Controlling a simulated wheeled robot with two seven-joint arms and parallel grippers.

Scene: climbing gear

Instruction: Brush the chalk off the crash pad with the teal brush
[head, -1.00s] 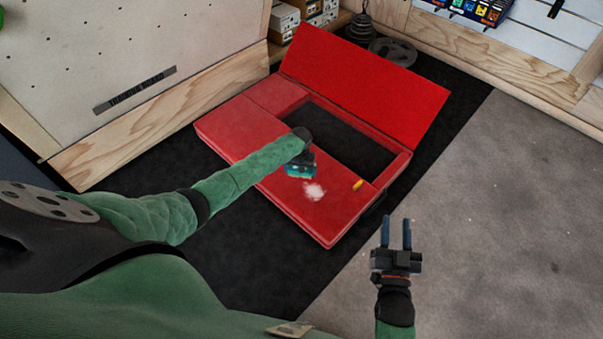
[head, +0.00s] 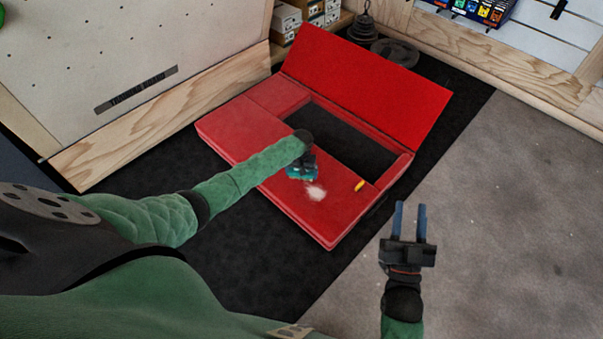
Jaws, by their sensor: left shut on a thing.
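The red crash pad (head: 315,218) lies on the dark mat with its flap (head: 370,85) raised at the back and a dark rectangular opening beside it. A white chalk patch (head: 315,193) is on its front part. My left gripper (head: 302,168) is shut on the teal brush (head: 297,174), mostly hidden by the wrist. The brush is at the upper left edge of the chalk; I cannot tell if it touches the pad. My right gripper (head: 410,222) is open and empty, over the floor right of the pad.
A small yellow thing (head: 360,185) lies on the pad, right of the chalk. A wooden-edged panel (head: 160,120) stands at left. Weight plates (head: 395,52) and boxes (head: 287,22) are behind the pad. The grey floor (head: 490,210) at right is clear.

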